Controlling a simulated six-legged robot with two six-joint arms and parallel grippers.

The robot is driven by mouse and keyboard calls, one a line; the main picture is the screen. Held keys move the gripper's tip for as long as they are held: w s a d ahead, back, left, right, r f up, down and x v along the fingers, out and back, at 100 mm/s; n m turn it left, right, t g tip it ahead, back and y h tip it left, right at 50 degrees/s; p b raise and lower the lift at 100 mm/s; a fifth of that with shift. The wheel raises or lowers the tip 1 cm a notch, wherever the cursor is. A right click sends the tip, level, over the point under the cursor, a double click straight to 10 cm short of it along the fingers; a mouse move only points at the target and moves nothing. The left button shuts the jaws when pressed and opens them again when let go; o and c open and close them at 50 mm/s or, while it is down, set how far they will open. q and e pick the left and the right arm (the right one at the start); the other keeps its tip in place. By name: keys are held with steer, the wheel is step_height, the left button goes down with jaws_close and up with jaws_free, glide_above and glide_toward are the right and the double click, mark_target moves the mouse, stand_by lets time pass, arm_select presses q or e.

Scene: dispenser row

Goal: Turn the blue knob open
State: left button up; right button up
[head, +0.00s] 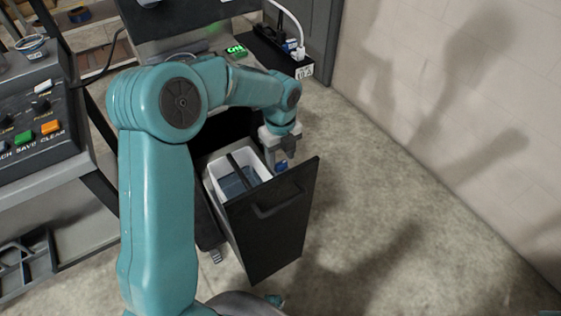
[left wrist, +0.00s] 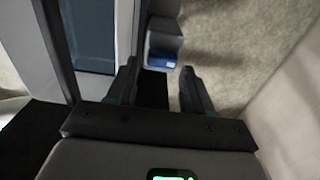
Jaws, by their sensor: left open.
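No part that is plainly a knob shows. A small blue piece (head: 281,166) shows just below my left gripper (head: 284,150), beside the pulled-out black drawer. In the left wrist view, a grey block with a blue face (left wrist: 161,59) lies just beyond and between the fingertips of my left gripper (left wrist: 159,77). The fingers are apart with nothing between them; whether a tip touches the block I cannot tell. Whether this blue piece is the knob is unclear. My right gripper is not in view.
The black drawer front (head: 270,225) with its handle stands out from the cabinet. A white bin (head: 214,186) with a grey-blue inside sits behind it. A power strip (head: 283,50) is at the back. A button panel (head: 38,120) is at left. Floor at right is clear.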

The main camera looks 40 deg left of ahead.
mark_target(281, 163)
arm_select(q)
step_height(281, 163, down, 3)
steer(key=shift+w+r, duration=0.15)
steer(key=shift+r, duration=0.05)
steer(key=shift+f, duration=0.25)
steer(key=c, duration=0.8)
